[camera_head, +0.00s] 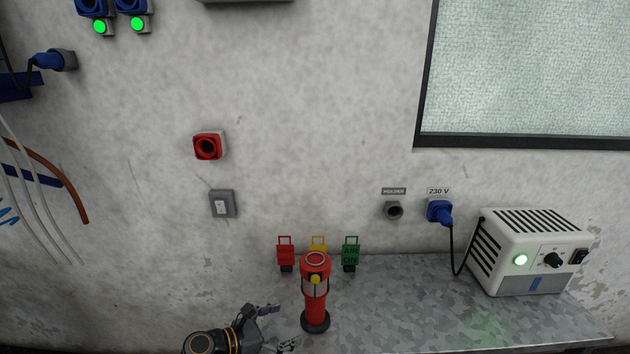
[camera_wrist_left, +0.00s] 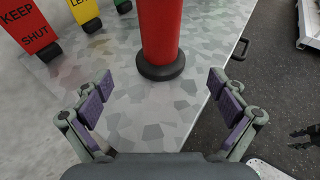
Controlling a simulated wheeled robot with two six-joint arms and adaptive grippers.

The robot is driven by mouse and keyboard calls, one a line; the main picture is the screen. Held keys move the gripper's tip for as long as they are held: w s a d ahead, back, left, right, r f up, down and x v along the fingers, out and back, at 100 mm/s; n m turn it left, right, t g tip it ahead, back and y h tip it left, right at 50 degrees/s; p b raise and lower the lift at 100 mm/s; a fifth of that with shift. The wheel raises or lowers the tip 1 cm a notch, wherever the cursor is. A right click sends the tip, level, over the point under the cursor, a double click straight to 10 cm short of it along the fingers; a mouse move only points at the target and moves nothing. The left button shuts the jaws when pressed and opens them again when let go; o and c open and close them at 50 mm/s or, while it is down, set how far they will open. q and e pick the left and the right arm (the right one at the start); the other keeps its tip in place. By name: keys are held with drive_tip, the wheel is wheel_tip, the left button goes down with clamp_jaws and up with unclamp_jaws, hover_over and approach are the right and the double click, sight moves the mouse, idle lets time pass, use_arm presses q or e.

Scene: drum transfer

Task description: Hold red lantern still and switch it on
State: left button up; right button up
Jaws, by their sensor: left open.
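The red lantern (camera_head: 316,300) stands upright on the grey metal table, with a yellow button (camera_head: 315,279) near its top. Its lower red body and black base (camera_wrist_left: 160,66) show in the left wrist view; its top is out of that picture. My left gripper (camera_head: 283,327) is just left of the lantern, low over the table. In the left wrist view my left gripper (camera_wrist_left: 157,95) is open and empty, with its fingers pointing toward the lantern base and apart from it. My right gripper is not seen in the head view.
Behind the lantern stand red (camera_head: 286,253), yellow (camera_head: 318,243) and green (camera_head: 351,253) signs. A white box with a green light (camera_head: 530,250) stands on the right of the table (camera_head: 420,305). The table between is clear. The table edge lies right of the lantern in the wrist view.

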sight(307, 317)
use_arm(q)
drive_tip(key=b+x, duration=0.2)
drive_tip(key=x, duration=0.1)
drive_tip(key=b+x, duration=0.1)
drive_tip(key=x, duration=0.1)
drive_tip(key=shift+f, duration=0.3)
drive_tip(key=shift+w+d, duration=0.55)
drive_tip(key=shift+d, duration=0.25)
drive_tip(key=shift+x, duration=0.8)
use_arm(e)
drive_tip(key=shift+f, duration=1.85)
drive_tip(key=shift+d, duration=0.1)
use_arm(q)
drive_tip(key=shift+a, duration=0.1)
drive_tip(key=shift+c, duration=1.3)
drive_tip(key=c, duration=1.4)
drive_tip(key=shift+o, duration=0.2)
